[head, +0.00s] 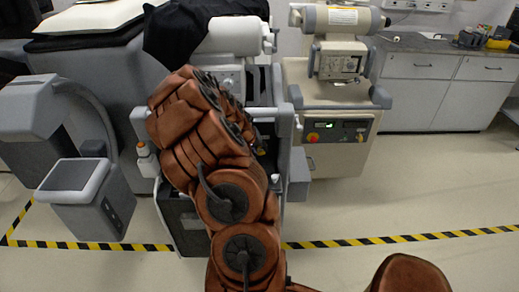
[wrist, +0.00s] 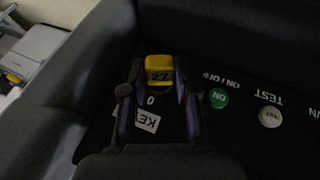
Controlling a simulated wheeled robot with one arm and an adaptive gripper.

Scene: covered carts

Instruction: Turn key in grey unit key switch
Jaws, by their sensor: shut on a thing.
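In the wrist view, the key (wrist: 159,66) has a yellow head marked 27 and sits at the dark panel (wrist: 244,125) of the unit. My gripper (wrist: 158,84) has one finger on either side of the key head and is shut on it. A white label with part of the word KEY (wrist: 147,122) and a 0 mark lie between the fingers. In the head view, the grey unit (head: 300,165) is mostly hidden behind my brown arm. The key and my gripper are hidden there.
Beside the key, the panel carries a green ON button (wrist: 218,98) and a white TEST button (wrist: 270,117). A beige unit (head: 345,128) with a lit display stands to the right. A grey cart (head: 85,195) stands left. Yellow-black tape (head: 400,238) crosses the open floor.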

